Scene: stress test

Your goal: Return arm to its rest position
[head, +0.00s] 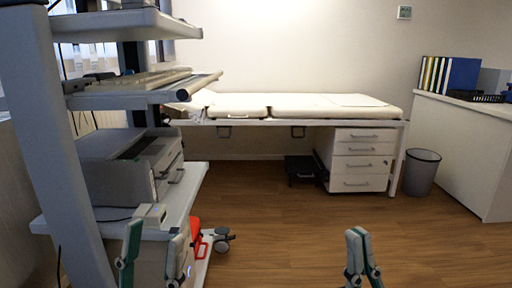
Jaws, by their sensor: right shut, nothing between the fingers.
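My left gripper (152,236) shows at the bottom left of the head view, low in front of the cart. My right gripper (357,232) shows at the bottom, right of centre, above the wooden floor. Its fingertips meet and it holds nothing. The lower parts of both grippers are cut off by the picture's bottom edge.
A shelved cart (183,225) with a printer (125,170) stands close on the left. An examination table (300,104) and drawer unit (360,160) stand at the back. A waste bin (421,172) and counter (465,150) stand right. The middle floor is clear.

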